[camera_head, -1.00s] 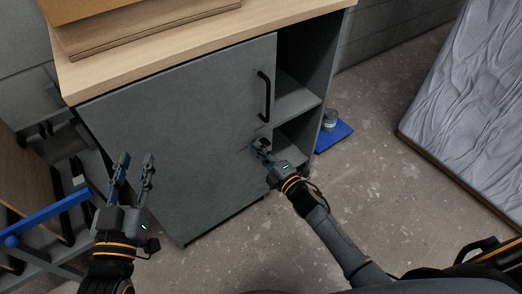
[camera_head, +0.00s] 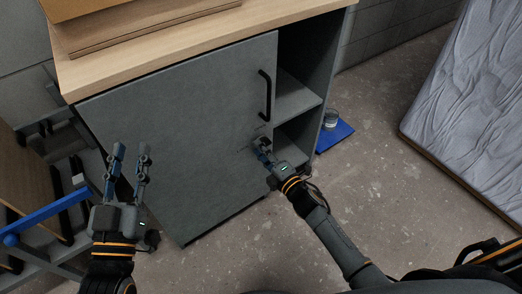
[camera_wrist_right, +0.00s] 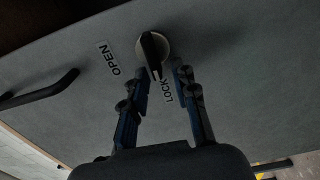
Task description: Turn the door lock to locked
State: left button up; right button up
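The grey cabinet door (camera_head: 185,130) is shut. The door lock (camera_wrist_right: 152,50) is a pale round disc with a dark raised turn bar, below the door handle (camera_head: 265,95). In the right wrist view the bar runs nearly upright, its lower end towards the LOCK label (camera_wrist_right: 168,92); the OPEN label (camera_wrist_right: 108,58) is to the left. My right gripper (camera_wrist_right: 162,76) is open, its fingertips just below the disc on either side of the bar's lower end; contact cannot be told. In the head view, my right gripper (camera_head: 263,149) partly covers the lock. My left gripper (camera_head: 131,150) is open and empty before the door's lower left.
The wooden cabinet top (camera_head: 190,50) carries stacked boards (camera_head: 150,25). Open shelves (camera_head: 297,95) lie right of the door. A blue mat (camera_head: 335,135) with a can (camera_head: 330,119) is on the floor. A wrapped mattress (camera_head: 470,100) leans at right. A blue bar (camera_head: 45,215) is at left.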

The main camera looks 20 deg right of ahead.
jog(key=v, duration=1.2)
jog(key=shift+r, duration=0.15)
dwell(0.3)
